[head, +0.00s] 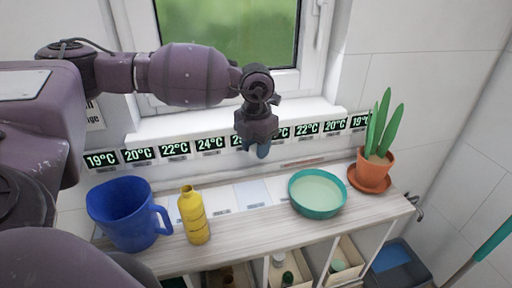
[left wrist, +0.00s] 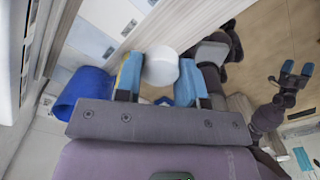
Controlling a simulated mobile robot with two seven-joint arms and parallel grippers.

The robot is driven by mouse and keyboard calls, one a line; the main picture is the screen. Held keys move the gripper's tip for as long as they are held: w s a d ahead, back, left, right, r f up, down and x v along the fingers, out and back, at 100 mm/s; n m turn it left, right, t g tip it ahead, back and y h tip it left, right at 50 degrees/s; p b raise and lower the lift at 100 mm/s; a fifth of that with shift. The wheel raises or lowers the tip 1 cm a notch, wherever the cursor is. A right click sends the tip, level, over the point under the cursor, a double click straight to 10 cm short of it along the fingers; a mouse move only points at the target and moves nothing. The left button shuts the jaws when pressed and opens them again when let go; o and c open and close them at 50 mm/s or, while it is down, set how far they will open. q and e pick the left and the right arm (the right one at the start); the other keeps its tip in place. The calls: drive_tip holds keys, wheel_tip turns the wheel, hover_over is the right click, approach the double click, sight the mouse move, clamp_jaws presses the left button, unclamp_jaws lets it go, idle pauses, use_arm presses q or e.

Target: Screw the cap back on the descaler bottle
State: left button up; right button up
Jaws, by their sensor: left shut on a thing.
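A yellow bottle (head: 194,217) stands upright on the wooden cart top, between the blue jug and the teal bowl. No cap shows on its narrow neck, though the opening is small in the picture. My left gripper (head: 257,150) hangs above the back of the cart top, right of the bottle and higher than it. In the left wrist view, my left gripper (left wrist: 160,82) is shut on a round white cap (left wrist: 161,65) between its blue fingers. The cap is hidden in the head view. My right gripper (left wrist: 297,69) shows at the right of the wrist view, open and empty.
A blue jug (head: 125,220) stands left of the bottle. A teal bowl (head: 317,207) and a potted cactus (head: 376,165) stand to the right. A row of temperature labels (head: 209,143) runs along the back, below the window sill. Open compartments lie below the front edge.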

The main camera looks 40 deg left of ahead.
use_arm(q)
drive_tip(key=m, duration=0.1)
drive_tip(key=d+m, duration=0.1)
drive_tip(key=m, duration=0.1)
drive_tip(key=f+m, duration=0.1)
drive_tip(key=shift+s+d, duration=0.15)
drive_tip(key=shift+d, duration=0.1)
drive_tip(key=s+d+f+m, duration=0.1)
drive_tip(key=d+m, duration=0.3)
drive_tip(key=m, duration=0.9)
drive_tip(key=s+d+f+m, duration=0.1)
drive_tip(key=d+f+m, duration=0.3)
drive_tip(key=m, duration=0.9)
drive_tip(key=shift+s+d+f, duration=0.25)
drive_tip(key=shift+f, duration=0.05)
drive_tip(key=m, duration=0.1)
drive_tip(key=d+m, duration=0.1)
drive_tip(key=m, duration=0.2)
drive_tip(key=shift+s+d+f+m, duration=0.15)
drive_tip(key=shift+s+f+m, duration=0.15)
drive_tip(key=shift+f+m, duration=0.1)
